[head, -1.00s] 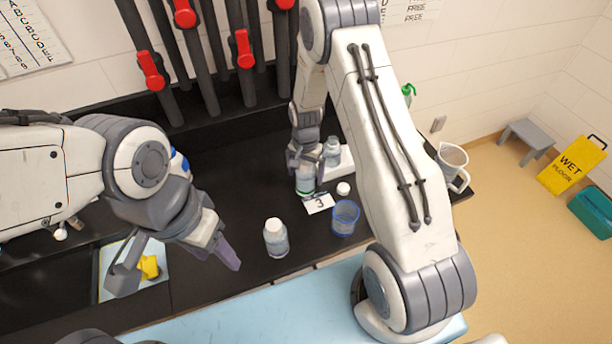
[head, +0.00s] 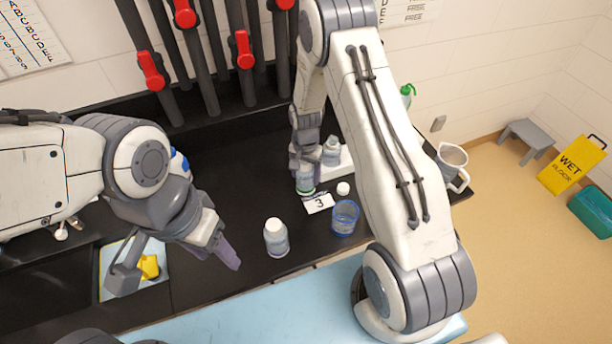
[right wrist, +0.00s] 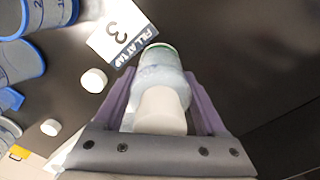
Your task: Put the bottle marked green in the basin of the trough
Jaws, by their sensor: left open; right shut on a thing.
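The bottle marked green (head: 305,183) is a clear bottle with a green band at its base. In the right wrist view the bottle (right wrist: 160,72) shows its white cap towards the camera. My right gripper (head: 304,172) is shut on it, with one purple finger on each side. The bottle is upright at the black counter behind the number 3 card; I cannot tell if it touches the counter. My left gripper (head: 228,255) is open and empty, left of another white-capped bottle (head: 276,238). The trough's basin (head: 108,262) is at the lower left, partly hidden by my left arm.
A blue-rimmed beaker (head: 345,218), a loose white cap (head: 343,188) and the number 3 card (head: 319,203) lie near the held bottle. Another bottle (head: 331,152) stands behind it on a white stand. A yellow thing (head: 149,267) lies in the basin. Taps rise behind.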

